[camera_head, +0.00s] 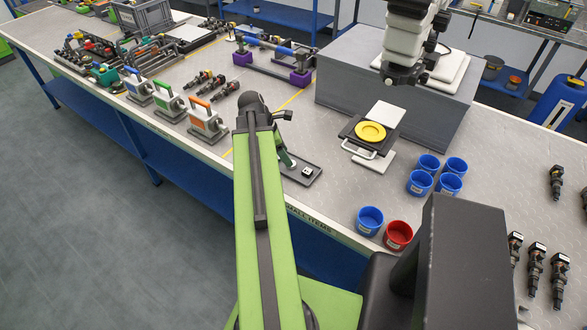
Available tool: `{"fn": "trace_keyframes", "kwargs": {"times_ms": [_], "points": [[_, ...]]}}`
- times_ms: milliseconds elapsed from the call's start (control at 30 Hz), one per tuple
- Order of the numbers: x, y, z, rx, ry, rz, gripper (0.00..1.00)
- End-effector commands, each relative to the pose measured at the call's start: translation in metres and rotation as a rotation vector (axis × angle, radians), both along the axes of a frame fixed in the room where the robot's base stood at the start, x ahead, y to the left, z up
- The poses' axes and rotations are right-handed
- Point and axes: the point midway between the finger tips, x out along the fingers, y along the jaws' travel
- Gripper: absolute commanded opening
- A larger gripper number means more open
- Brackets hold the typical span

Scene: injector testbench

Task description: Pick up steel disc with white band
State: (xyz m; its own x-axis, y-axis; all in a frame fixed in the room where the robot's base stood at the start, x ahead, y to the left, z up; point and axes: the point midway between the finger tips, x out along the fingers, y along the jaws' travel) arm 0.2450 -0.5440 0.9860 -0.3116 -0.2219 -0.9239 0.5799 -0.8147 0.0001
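A small white and dark piece (307,172) lies on a dark grey tray (312,180) near the front edge of the bench. It may be the steel disc with the white band, but it is too small to tell. My green arm reaches forward over the bench edge. My gripper (286,158) is just left of the small piece, above the tray, and mostly hidden behind the arm. I cannot tell whether its fingers are open or shut.
A microscope (408,45) stands on a grey block (345,85), with a yellow disc (370,132) on a black holder before it. Blue cups (428,164) and a red cup (398,235) stand to the right. Handled metal blocks (206,122) stand left. Several injectors (536,265) lie far right.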

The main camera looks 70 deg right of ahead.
Motion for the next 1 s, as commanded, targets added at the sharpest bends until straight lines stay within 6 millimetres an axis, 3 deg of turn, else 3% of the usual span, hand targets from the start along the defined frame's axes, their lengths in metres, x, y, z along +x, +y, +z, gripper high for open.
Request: {"fn": "trace_keyframes", "kwargs": {"times_ms": [333,600,1000], "points": [[-0.012,-0.012,-0.048,0.0,0.0,-0.001,0.57],[-0.015,-0.013,-0.046,0.0,0.0,0.0,0.56],[-0.014,-0.013,-0.046,0.0,0.0,0.0,0.04]]}}
